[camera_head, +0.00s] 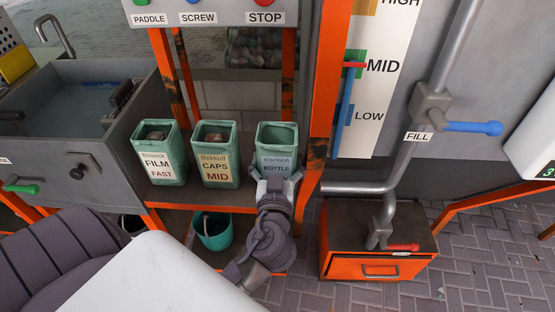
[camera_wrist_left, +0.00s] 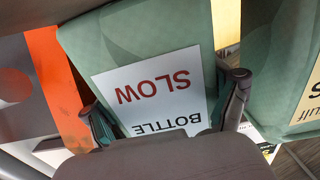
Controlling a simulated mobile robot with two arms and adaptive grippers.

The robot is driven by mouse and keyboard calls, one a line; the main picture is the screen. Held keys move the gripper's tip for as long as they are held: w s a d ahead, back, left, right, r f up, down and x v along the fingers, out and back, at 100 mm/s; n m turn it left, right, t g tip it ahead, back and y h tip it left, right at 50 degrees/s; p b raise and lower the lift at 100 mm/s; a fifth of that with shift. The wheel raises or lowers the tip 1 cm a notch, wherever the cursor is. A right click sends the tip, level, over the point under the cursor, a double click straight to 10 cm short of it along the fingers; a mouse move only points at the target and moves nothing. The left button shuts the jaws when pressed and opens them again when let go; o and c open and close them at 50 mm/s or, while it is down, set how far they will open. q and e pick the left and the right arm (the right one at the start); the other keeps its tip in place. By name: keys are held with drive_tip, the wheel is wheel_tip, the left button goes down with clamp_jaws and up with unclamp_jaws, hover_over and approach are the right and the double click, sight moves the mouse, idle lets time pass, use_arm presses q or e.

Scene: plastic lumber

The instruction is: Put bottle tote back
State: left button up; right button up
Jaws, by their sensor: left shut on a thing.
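The bottle tote (camera_head: 277,136) is a green open-topped tub at the right end of a row of three totes. In the left wrist view the bottle tote (camera_wrist_left: 150,35) shows close up, its white label upside down and reading BOTTLE and SLOW. My left gripper (camera_head: 277,182) is shut on it from the front, with a finger at each side of the label in the wrist view (camera_wrist_left: 168,108). I cannot tell whether the tote's base rests on the shelf, as the gripper hides its lower part. My right gripper is not in view.
The caps tote (camera_head: 215,153) and film tote (camera_head: 160,152) stand to the left on an orange-framed shelf (camera_head: 170,194). An orange post (camera_head: 324,100) rises close on the right. A teal bucket (camera_head: 212,232) is below. An orange box (camera_head: 376,254) stands right, under grey pipes.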

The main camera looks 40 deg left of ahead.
use_arm(q)
drive_tip(key=o, duration=1.2)
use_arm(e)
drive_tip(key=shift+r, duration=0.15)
use_arm(q)
drive_tip(key=shift+r, duration=0.15)
drive_tip(key=shift+s+d+f, duration=0.2)
drive_tip(key=shift+s+d, duration=0.05)
drive_tip(key=shift+s, duration=0.1)
drive_tip(key=b+v, duration=0.2)
drive_tip(key=v, duration=0.9)
drive_tip(key=s+f+m+g+h, duration=0.2)
drive_tip(key=f+g+h, duration=0.1)
drive_tip(key=f, duration=0.7)
drive_tip(key=s+d+f+m+g+h, duration=0.1)
drive_tip(key=s+f+m+g+h, duration=0.2)
drive_tip(key=f, duration=0.7)
drive_tip(key=s+f+m+g+h, duration=0.2)
drive_tip(key=f+g, duration=0.4)
drive_tip(key=f, duration=0.4)
drive_tip(key=shift+s+d+f+m+h, duration=0.35)
drive_tip(key=shift+m+h, duration=0.35)
drive_tip(key=shift+h, duration=0.1)
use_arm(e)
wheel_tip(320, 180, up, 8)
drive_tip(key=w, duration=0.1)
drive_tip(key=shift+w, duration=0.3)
